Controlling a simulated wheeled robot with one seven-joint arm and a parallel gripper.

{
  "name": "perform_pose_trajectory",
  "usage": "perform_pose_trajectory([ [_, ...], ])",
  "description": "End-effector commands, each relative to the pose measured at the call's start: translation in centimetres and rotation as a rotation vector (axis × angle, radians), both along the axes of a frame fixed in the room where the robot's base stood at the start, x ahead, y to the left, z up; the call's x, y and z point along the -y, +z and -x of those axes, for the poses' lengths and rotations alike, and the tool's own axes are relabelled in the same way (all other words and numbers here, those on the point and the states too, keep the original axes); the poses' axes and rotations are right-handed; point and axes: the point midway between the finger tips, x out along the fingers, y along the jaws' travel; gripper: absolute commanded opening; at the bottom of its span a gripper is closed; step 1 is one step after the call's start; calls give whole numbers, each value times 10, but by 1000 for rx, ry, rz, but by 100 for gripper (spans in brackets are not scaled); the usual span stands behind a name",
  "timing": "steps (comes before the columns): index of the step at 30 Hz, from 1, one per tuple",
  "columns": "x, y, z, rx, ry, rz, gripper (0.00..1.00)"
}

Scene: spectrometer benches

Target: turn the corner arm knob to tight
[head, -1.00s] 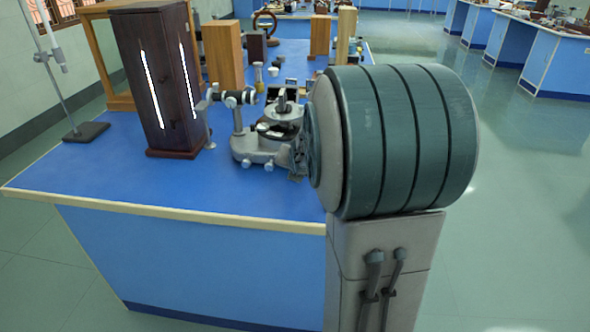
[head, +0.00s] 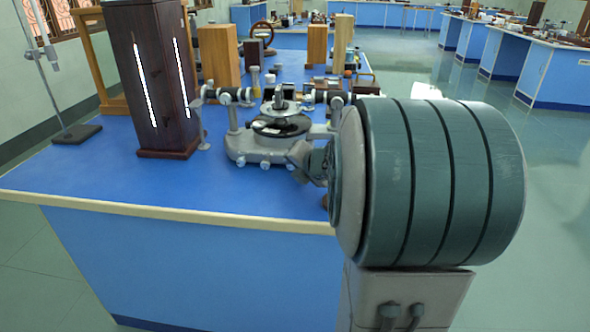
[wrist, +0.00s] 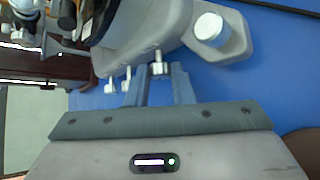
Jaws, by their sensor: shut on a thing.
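The spectrometer (head: 248,143) stands on the blue bench, with a grey base and a dark round table in its middle. Several small silver knobs line its near edge. In the wrist view, one small silver knob (wrist: 158,66) sits between the fingertips of my gripper (wrist: 160,77), which is shut on it. This knob stands out from the grey base (wrist: 152,30). I cannot read from the frames how tight it is. In the head view my gripper (head: 303,158) is at the right front of the base, and my arm hides part of that side.
A tall dark wooden box (head: 150,85) with bright slits stands left of the spectrometer. Two more silver knobs (wrist: 118,83) lie left of my fingers in the wrist view. Wooden blocks (head: 317,45) stand behind. The bench front (head: 110,200) is clear.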

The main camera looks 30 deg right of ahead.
Motion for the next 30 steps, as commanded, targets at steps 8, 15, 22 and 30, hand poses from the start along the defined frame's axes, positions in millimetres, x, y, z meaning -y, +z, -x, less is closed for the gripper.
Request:
perform_pose_trajectory([
  [8, 0, -1, 0, 8, 1, -15, 0],
  [15, 0, -1, 0, 7, 1, -13, 27],
  [22, 0, -1, 0, 7, 0, -13, 43],
  [30, 1, 8, 10, 9, -1, -13, 43],
])
